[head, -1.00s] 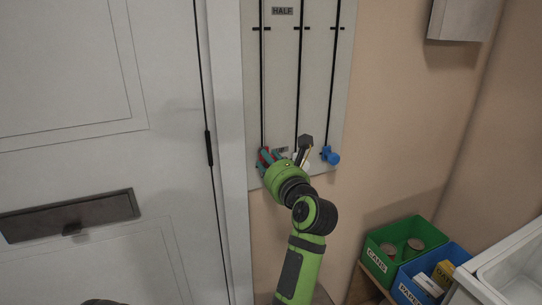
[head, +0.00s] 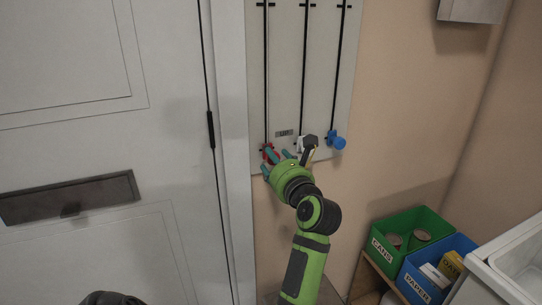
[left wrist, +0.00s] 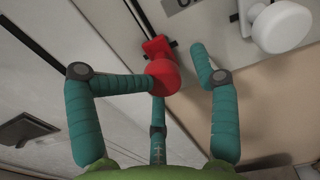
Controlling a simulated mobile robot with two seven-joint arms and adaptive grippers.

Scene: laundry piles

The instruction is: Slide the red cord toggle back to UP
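The red cord toggle (head: 270,153) sits at the low end of the left black track on the pale wall board (head: 284,80). In the left wrist view the red toggle (left wrist: 163,74) shows its round knob and square base. My left gripper (head: 278,158) is at the toggle, with its teal fingers (left wrist: 172,78) spread around the knob. One fingertip overlaps the knob's left side in the picture, and I cannot tell whether it touches. The right finger stands apart from the knob. My right gripper is not in view.
A white toggle (left wrist: 282,25) is close on the right, partly hidden by my gripper in the head view. A blue toggle (head: 337,141) is beyond it. A door (head: 100,110) stands left. A green bin (head: 405,240) and a blue bin (head: 436,268) are lower right.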

